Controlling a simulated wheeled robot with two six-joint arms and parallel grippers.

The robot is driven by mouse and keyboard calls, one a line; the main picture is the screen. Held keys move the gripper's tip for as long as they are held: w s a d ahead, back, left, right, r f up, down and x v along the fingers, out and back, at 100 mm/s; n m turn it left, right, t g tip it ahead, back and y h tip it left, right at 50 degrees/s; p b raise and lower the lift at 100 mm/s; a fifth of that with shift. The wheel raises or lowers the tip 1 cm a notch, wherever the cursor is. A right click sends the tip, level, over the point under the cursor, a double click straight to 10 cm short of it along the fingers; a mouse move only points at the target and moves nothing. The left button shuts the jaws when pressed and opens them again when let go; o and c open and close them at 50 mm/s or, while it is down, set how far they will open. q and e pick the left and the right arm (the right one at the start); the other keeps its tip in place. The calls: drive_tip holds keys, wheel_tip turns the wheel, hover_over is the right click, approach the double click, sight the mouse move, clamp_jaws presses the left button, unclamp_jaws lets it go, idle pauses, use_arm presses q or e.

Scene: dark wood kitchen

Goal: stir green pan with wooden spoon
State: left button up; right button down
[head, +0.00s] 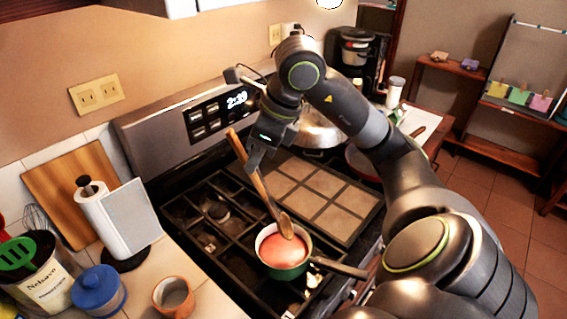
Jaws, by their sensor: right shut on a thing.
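The green pan (289,271) stands on the stove's front burner area with reddish contents inside. My right gripper (256,162) reaches over the stove from the right and is shut on the wooden spoon (268,196). The spoon is tilted, with its handle end up and to the left of the gripper. Its bowl end is low, over the far part of the pan's opening; I cannot tell how deep it reaches into the contents. My left gripper is not in view.
A flat griddle plate (316,196) covers the stove's middle, and a silver pot (318,130) stands behind it. On the left counter are a paper towel roll (105,221), a blue-lidded jar (98,291), an orange cup (173,296) and a utensil crock (42,278).

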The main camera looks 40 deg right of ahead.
idle(0.3)
drive_tip(key=shift+r+p, duration=1.15)
drive_tip(key=shift+r, duration=0.85)
drive_tip(key=shift+f, duration=0.1)
